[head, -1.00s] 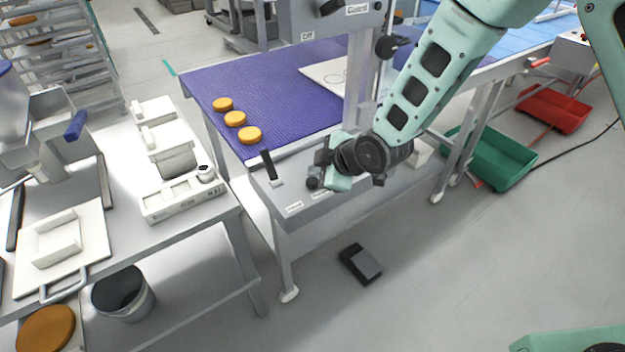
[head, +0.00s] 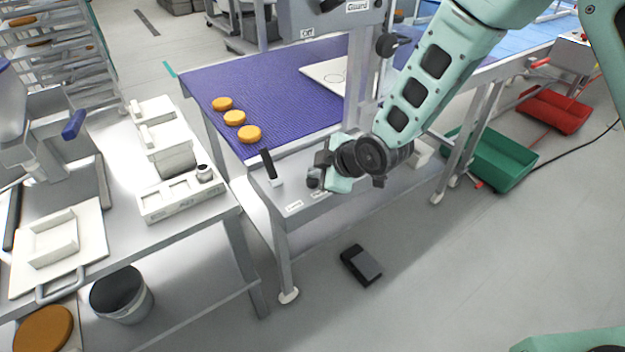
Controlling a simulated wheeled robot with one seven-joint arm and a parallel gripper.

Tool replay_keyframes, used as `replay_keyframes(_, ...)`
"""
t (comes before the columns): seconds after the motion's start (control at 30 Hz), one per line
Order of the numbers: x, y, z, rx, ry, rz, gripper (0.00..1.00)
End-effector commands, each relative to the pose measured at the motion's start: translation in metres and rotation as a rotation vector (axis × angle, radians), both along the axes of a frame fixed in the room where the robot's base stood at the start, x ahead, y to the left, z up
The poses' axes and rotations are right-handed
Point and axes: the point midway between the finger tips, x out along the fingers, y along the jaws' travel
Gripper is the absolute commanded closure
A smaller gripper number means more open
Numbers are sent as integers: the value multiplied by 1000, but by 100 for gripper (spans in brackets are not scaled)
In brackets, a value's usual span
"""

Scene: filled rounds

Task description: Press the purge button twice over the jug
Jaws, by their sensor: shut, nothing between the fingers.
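My gripper (head: 315,179) is shut and empty. It is at the front edge of the grey machine bed (head: 340,206), close to its labelled front face; I cannot tell whether it touches the face. I cannot make out the purge button; the gripper and wrist cover part of that front face. I cannot pick out a jug for certain. A pale object (head: 420,156) shows partly behind my wrist, too hidden to identify.
A black lever (head: 268,164) stands left of my gripper. Orange rounds (head: 235,118) lie on the purple belt (head: 290,85). A black pedal (head: 361,265) is on the floor. A steel table (head: 120,215) with white trays stands left, a grey bucket (head: 122,294) below it.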

Motion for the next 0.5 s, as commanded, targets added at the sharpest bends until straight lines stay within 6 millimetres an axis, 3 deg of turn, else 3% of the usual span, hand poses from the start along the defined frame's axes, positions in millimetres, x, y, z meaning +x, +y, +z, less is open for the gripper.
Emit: replay_keyframes(0.5,0,0,-4,0,0,0,100)
